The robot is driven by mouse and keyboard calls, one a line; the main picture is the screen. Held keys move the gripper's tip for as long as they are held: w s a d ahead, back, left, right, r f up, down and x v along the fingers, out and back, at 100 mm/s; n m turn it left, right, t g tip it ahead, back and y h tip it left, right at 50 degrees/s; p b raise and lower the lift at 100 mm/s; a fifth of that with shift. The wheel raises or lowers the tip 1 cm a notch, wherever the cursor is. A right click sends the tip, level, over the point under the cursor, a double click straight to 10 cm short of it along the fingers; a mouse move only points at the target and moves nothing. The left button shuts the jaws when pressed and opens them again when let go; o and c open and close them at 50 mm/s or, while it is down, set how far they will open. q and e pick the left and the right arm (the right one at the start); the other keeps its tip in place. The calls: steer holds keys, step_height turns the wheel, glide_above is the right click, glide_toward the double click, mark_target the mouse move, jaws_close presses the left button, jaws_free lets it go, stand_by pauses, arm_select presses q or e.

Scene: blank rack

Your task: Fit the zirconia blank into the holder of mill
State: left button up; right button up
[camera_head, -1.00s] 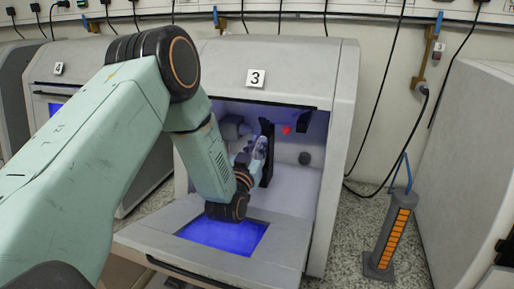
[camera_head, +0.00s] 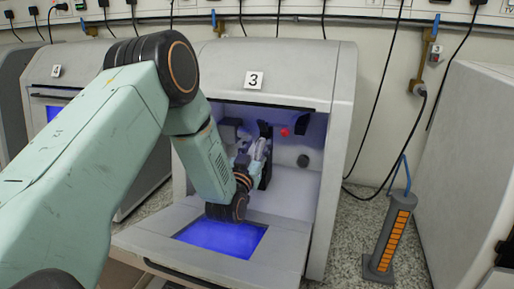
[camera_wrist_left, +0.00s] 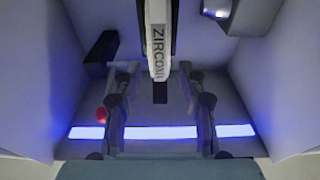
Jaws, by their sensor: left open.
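Mill 3 (camera_head: 337,120) stands with its front door folded down. My left arm reaches into its chamber, and my left gripper (camera_head: 260,147) is beside the dark holder (camera_head: 267,172). In the left wrist view the zirconia blank (camera_wrist_left: 158,45) shows edge-on as a white strip with dark lettering, in a dark surround. My left gripper (camera_wrist_left: 158,72) is open there, one finger on each side of the blank's near end, with visible gaps. In the head view the blank cannot be told apart behind the gripper. My right gripper is not in view.
The lowered door (camera_head: 285,245) with its blue-lit panel lies under my forearm. A red knob (camera_head: 285,132) is in the chamber. A grey post with orange bars (camera_head: 391,240) stands at the right. Cables hang along the wall. Mill 4 (camera_head: 75,60) is at the left.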

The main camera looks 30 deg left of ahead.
arm_select(q)
step_height(320, 180, up, 10)
stand_by(0.6)
stand_by(0.5)
